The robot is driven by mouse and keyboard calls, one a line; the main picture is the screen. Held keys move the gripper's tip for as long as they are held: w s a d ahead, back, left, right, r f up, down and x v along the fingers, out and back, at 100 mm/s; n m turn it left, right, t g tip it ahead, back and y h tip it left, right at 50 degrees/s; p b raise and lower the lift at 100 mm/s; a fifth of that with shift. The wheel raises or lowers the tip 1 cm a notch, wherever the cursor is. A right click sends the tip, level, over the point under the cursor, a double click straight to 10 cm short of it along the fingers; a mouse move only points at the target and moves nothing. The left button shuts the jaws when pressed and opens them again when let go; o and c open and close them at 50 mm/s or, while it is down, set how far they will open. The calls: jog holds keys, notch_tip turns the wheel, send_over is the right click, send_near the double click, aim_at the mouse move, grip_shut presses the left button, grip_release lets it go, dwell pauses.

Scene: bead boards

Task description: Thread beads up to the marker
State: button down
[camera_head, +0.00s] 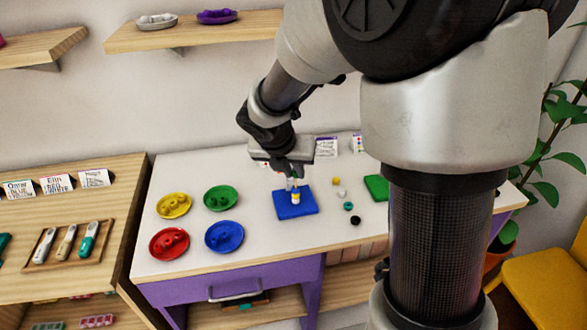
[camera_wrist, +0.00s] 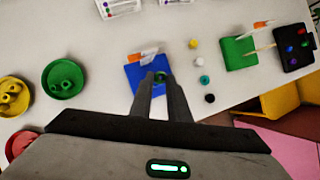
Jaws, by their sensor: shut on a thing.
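A blue board (camera_head: 282,207) lies on the white table, with an upright stack of white and yellow (camera_head: 296,197) on it. The board (camera_wrist: 132,86) also shows in the wrist view, with a small orange and white piece (camera_wrist: 147,57) at its far side; I cannot tell if it is the marker. My gripper (camera_head: 293,176) is directly above the board. In the wrist view its fingers (camera_wrist: 161,78) are close together on a small green bead (camera_wrist: 161,76). The fingers hide part of the stack, and I cannot tell whether the green bead touches it.
Loose yellow (camera_head: 336,181), white (camera_head: 341,194), teal (camera_head: 348,206) and black (camera_head: 355,220) beads lie right of the board. Yellow (camera_head: 160,211), green (camera_head: 208,205), red (camera_head: 156,251) and blue (camera_head: 213,246) dishes stand left. A green board (camera_wrist: 236,58) and black tray (camera_wrist: 284,64) are farther right.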

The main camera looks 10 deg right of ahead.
jog(key=shift+f, duration=0.25)
dwell(0.4)
jog(key=shift+f+b, duration=0.6)
jog(key=shift+f, duration=0.15)
jog(key=shift+f, duration=0.15)
jog(key=c, duration=1.6)
grip_release()
jog(key=p+v, duration=0.4)
jog(key=v, duration=1.3)
jog(key=shift+a+r+p, duration=0.1)
jog(key=shift+r+p, duration=0.1)
jog(key=shift+p, duration=0.1)
